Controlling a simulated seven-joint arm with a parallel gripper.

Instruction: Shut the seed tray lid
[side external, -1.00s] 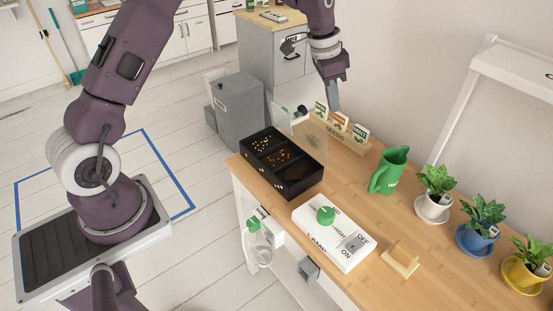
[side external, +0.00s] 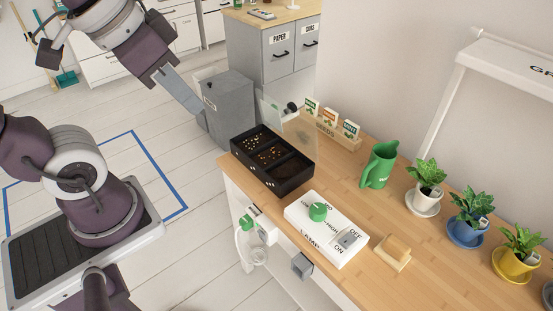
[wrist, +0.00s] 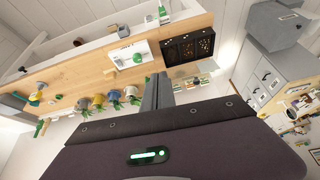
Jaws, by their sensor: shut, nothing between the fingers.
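The black seed tray (side external: 272,162) sits at the far left end of the wooden desk, with compartments of dark soil and pale seeds. Its clear lid (side external: 298,132) stands open and raised at the tray's back edge, with a dark knob (side external: 292,107) on it. The tray also shows in the wrist view (wrist: 166,56), where the lid is hard to make out. My gripper (side external: 198,110) is shut and empty, in the air to the left of the tray and lid, apart from both. Its fingers (wrist: 158,80) point toward the desk in the wrist view.
A seed packet rack (side external: 335,133) stands close behind the lid's right side. A white switch box (side external: 325,232), green jug (side external: 379,164) and wooden block (side external: 396,250) stand to the right. A grey cabinet (side external: 229,108) stands behind my gripper.

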